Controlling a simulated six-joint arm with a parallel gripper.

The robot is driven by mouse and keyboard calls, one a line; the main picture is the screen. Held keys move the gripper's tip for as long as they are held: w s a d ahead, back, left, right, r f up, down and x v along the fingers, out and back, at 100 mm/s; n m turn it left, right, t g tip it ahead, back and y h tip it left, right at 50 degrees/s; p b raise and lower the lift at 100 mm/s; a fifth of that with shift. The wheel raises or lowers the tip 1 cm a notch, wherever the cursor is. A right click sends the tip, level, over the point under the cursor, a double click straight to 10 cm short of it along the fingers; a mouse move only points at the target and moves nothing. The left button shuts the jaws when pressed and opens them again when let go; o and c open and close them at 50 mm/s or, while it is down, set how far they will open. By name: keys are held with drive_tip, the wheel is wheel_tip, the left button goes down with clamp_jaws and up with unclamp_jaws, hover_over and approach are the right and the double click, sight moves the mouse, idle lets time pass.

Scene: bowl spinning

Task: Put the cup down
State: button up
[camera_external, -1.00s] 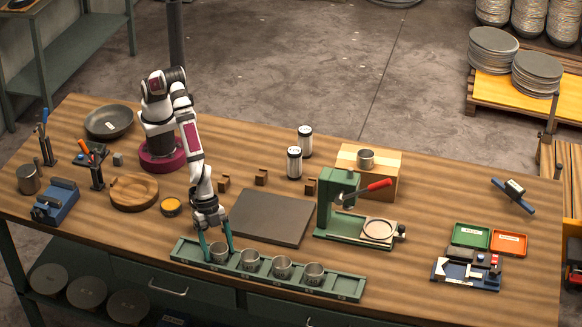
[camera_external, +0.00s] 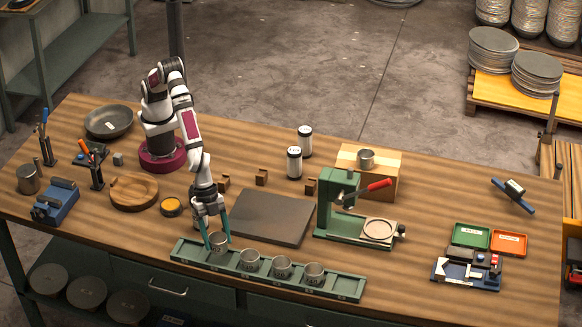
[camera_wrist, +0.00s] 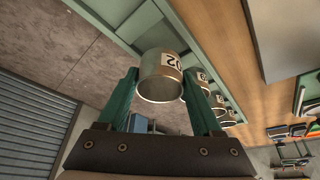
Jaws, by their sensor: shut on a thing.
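My gripper (camera_external: 217,243) is shut on a grey metal cup (camera_external: 219,238) above the left end of the long green rack (camera_external: 338,290). In the wrist view the held cup (camera_wrist: 158,84) is between the two teal fingers and bears a white label that seems to read 02. The cup looks about upright and slightly raised; the gap to the rack is hard to judge. Three like cups stand in the rack to its right: one (camera_external: 250,261), a second (camera_external: 281,267) and a third (camera_external: 314,274).
A dark grey mat (camera_external: 270,217) lies behind the rack. A green press with a red lever (camera_external: 340,205) stands right of it. A small yellow-rimmed tin (camera_external: 171,206) and a round wooden tray (camera_external: 134,203) lie to the left. The table front edge is close to the rack.

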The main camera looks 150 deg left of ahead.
drive_tip(key=s+d+r, duration=0.6)
drive_tip(key=d+r, duration=0.1)
drive_tip(key=d, duration=0.3)
drive_tip(key=s+a+r, duration=1.2)
drive_tip(key=s+r, duration=0.1)
drive_tip(key=r, duration=0.2)
drive_tip(key=w+a+f+n+g+y, duration=0.1)
drive_tip(key=a+f+n, duration=0.5)
drive_tip(key=a, duration=0.4)
drive_tip(key=w+a+f+n+g+y, duration=0.1)
drive_tip(key=a+f+n+g+y, duration=0.1)
drive_tip(key=a+f+n, duration=0.4)
drive_tip(key=w+a+f+n+g+y, duration=0.1)
drive_tip(key=a+f+n, duration=0.5)
drive_tip(key=a+f, duration=0.4)
drive_tip(key=shift+w+a+f+g, duration=0.1)
drive_tip(key=shift+a+g, duration=0.05)
drive_tip(key=shift+a, duration=0.95)
drive_tip(key=shift+w+a+f+g, duration=0.1)
drive_tip(key=shift+a+g, duration=0.05)
drive_tip(key=shift+a, duration=0.9)
drive_tip(key=f, duration=0.4)
drive_tip(key=shift+a, duration=0.2)
drive_tip(key=shift+f+y, duration=0.15)
drive_tip(key=shift+y, duration=0.15)
drive_tip(key=shift+f, duration=0.1)
